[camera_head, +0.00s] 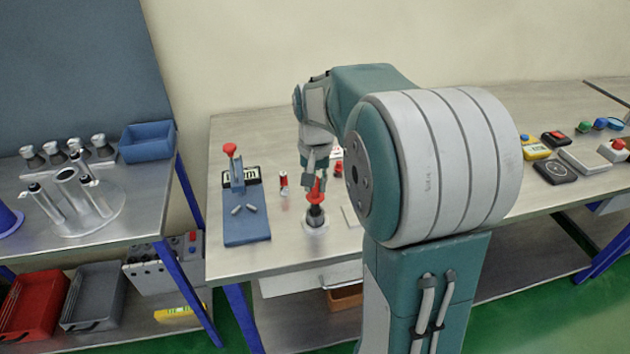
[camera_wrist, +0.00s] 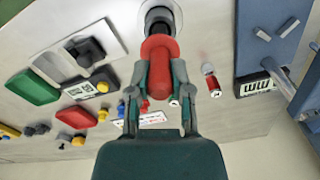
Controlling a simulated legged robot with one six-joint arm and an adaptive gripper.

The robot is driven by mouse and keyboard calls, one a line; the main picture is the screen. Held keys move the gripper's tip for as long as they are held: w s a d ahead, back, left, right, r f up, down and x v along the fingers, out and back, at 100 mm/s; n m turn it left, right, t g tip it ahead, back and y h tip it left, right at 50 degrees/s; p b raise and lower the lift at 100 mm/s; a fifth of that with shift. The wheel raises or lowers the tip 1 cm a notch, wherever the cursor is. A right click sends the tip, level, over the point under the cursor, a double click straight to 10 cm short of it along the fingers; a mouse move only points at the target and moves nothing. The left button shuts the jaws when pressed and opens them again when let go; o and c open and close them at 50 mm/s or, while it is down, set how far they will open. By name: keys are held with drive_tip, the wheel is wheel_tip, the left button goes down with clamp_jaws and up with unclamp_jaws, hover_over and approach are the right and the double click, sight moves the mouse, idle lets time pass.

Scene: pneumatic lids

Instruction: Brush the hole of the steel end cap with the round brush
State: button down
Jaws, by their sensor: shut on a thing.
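My gripper (camera_head: 313,178) is shut on the red handle of the round brush (camera_head: 316,196), over the front part of the middle bench. In the wrist view the fingers (camera_wrist: 160,88) close on both sides of the red handle (camera_wrist: 158,58). The brush is about upright, with its dark lower part (camera_wrist: 158,20) at a pale round piece (camera_head: 317,228) on the bench. This piece also shows as a light ring in the wrist view (camera_wrist: 178,14). I cannot tell whether it is the steel end cap or a stand, nor how deep the brush sits. The brush's tip is hidden.
A blue fixture (camera_head: 247,226) with a red-topped post, a display and two small metal pins stands left of the brush. A small red-and-white bottle (camera_head: 284,184) stands between them. The left bench holds a metal stand (camera_head: 72,210) and a blue bin (camera_head: 147,142).

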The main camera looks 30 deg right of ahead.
drive_tip(key=shift+f, duration=0.6)
drive_tip(key=shift+r, duration=1)
drive_tip(key=shift+f, duration=1)
drive_tip(key=shift+r, duration=3.5)
drive_tip(key=shift+r, duration=0.8)
drive_tip(key=shift+f, duration=2.7)
drive_tip(key=shift+f, duration=0.15)
drive_tip(key=shift+f, duration=0.45)
